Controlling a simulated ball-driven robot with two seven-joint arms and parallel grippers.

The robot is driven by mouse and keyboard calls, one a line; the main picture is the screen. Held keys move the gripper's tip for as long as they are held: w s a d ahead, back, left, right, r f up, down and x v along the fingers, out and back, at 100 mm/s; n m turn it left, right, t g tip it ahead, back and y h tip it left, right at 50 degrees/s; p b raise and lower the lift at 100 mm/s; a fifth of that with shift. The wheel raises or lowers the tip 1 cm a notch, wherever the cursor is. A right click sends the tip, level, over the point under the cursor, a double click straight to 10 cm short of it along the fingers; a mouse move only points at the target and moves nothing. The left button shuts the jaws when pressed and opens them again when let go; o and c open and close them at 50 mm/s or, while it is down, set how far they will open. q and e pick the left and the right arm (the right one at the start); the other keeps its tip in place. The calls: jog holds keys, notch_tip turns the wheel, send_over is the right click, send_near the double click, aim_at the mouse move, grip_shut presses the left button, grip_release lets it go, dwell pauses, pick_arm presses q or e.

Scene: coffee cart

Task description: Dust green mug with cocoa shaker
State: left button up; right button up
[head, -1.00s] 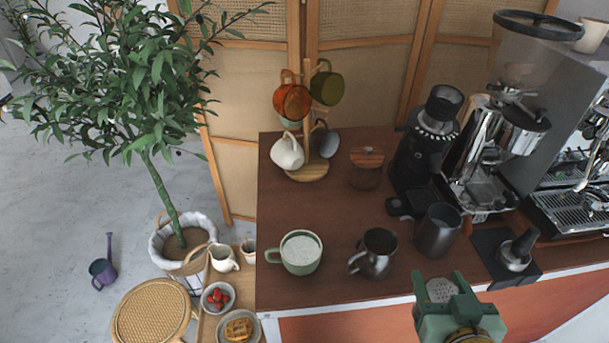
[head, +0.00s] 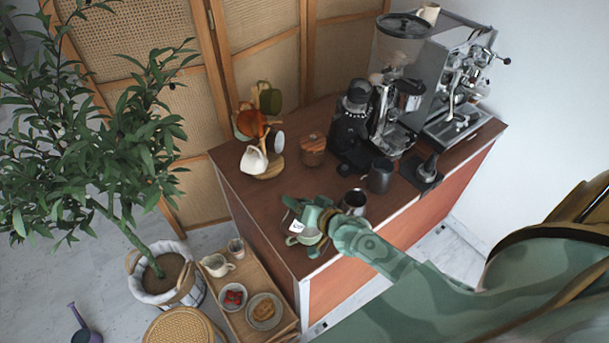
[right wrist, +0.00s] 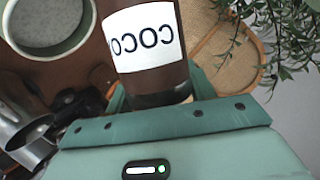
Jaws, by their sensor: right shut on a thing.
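My right gripper (head: 308,213) is shut on the cocoa shaker (head: 297,228), a brown cylinder with a white label. In the right wrist view the shaker (right wrist: 150,50) fills the middle, its label partly reading "COCO" in mirrored letters. The shaker looks tilted; its lid is out of view. The green mug (head: 312,240), near the counter's front left, is partly hidden by the gripper and shaker in the head view. In the right wrist view the mug (right wrist: 84,30) is at upper left, with pale foam inside, beside the shaker. My left gripper is not in view.
A metal pitcher (head: 354,202) stands close right of the gripper, with a darker pitcher (head: 380,176) behind it. A mug tree (head: 268,165) and a wooden-lidded jar (head: 313,150) stand farther back. A low side table (head: 262,338) with food bowls is at front left.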

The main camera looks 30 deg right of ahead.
jog(key=shift+w+d+r+m, duration=0.25)
jog(key=shift+d+r+m, duration=0.15)
jog(key=shift+d, duration=0.25)
jog(key=shift+d+f+h, duration=0.15)
jog(key=shift+d+h, duration=0.05)
jog(key=shift+h, duration=0.1)
jog(key=f+m+b, duration=0.1)
jog(key=b, duration=0.1)
jog(key=shift+f+b, duration=0.3)
jog(key=shift+f, duration=0.05)
pick_arm(q)
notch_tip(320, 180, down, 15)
jog(key=b, duration=1.3)
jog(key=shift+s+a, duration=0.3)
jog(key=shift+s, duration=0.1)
pick_arm(e)
jog(key=shift+a+f+m+y, duration=0.15)
jog(key=shift+f+m+y, duration=0.7)
jog(key=shift+f+m, duration=0.45)
jog(key=shift+a+f+m+y, duration=0.1)
jog(key=shift+f+m+y, duration=0.75)
jog(key=shift+f+m, duration=0.4)
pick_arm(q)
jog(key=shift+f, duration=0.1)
pick_arm(e)
jog(key=shift+r+t, duration=0.1)
jog(key=shift+t, duration=0.2)
